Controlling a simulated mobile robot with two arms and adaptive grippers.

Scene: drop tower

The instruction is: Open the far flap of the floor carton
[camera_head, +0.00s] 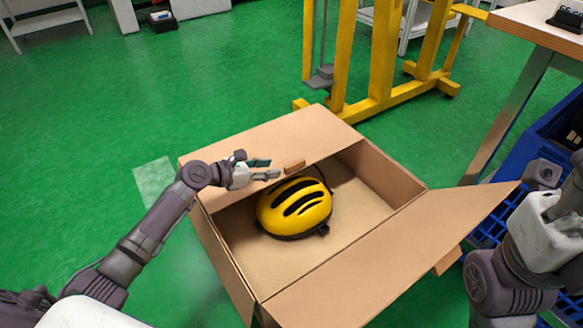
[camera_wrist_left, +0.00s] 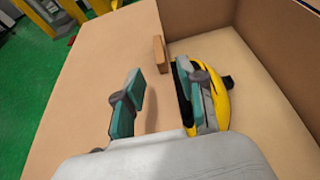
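The open-topped cardboard floor carton (camera_head: 392,178) holds a yellow and black helmet (camera_head: 292,205). Its far flap (camera_head: 270,135) lies roughly flat over the far part of the opening. A small brown block (camera_head: 294,167) sits at that flap's free edge. My left gripper (camera_head: 264,169) is open and empty at this edge, just left of the block. In the left wrist view my left gripper (camera_wrist_left: 165,95) has one finger over the far flap (camera_wrist_left: 95,90) and the other beyond its edge, before the helmet (camera_wrist_left: 220,98). The block (camera_wrist_left: 160,53) appears ahead, between the fingers. My right gripper is not clearly visible.
The carton's near-right flap (camera_head: 400,255) stands open outward. A yellow frame (camera_head: 385,60) stands behind the carton, and a table (camera_head: 535,25) and blue crate (camera_head: 520,165) are to the right.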

